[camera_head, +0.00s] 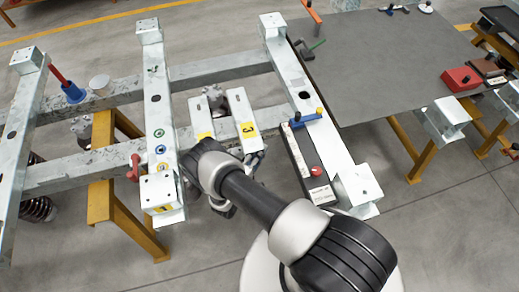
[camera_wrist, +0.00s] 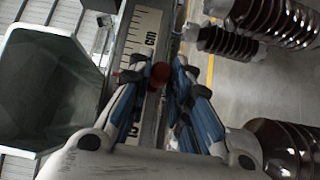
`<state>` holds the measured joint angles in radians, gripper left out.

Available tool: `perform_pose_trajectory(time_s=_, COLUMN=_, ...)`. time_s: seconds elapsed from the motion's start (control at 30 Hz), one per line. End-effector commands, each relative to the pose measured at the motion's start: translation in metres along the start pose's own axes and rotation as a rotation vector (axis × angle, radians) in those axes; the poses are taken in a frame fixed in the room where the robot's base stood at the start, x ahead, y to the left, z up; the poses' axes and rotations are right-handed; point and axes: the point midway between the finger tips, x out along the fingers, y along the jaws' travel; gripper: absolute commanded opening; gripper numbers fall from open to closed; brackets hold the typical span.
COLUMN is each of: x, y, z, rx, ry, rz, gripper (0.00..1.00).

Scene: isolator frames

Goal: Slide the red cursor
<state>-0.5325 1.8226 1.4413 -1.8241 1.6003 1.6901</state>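The red cursor (camera_wrist: 160,72) shows in the wrist view as a small round red knob on a pale ruler scale (camera_wrist: 148,28) marked CM. My gripper (camera_wrist: 158,76) is over the scale, with one blue-and-grey finger on each side of the knob. The fingers are apart, and the left one shows a gap to the knob. I cannot tell whether the right one touches it. In the head view my gripper (camera_head: 236,190) is low by the near end of the frame, partly hidden by my arm. I cannot match the cursor surely to a red part there.
In the wrist view a grey metal channel (camera_wrist: 45,85) is close on the left, and brown ribbed insulators (camera_wrist: 270,20) are on the right. In the head view galvanised beams (camera_head: 155,100) surround my gripper, yellow trestles (camera_head: 125,225) stand below, and a grey table (camera_head: 395,65) is at right.

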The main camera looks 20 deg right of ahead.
Motion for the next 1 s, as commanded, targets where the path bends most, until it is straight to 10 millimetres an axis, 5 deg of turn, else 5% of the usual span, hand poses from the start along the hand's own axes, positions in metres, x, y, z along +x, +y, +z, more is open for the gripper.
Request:
perform_pose_trajectory(time_s=0.23, x=0.0, y=0.0, z=0.0, rx=-0.001, ry=-0.001, rz=0.001, gripper=0.37)
perform_pose_trajectory(time_s=0.57, x=-0.001, y=0.0, z=0.0, rx=-0.001, ry=-0.001, rz=0.001, gripper=0.38)
perform_pose_trajectory(time_s=1.0, x=-0.064, y=0.0, z=-0.001, rx=-0.001, ry=0.003, rz=0.001, gripper=0.38)
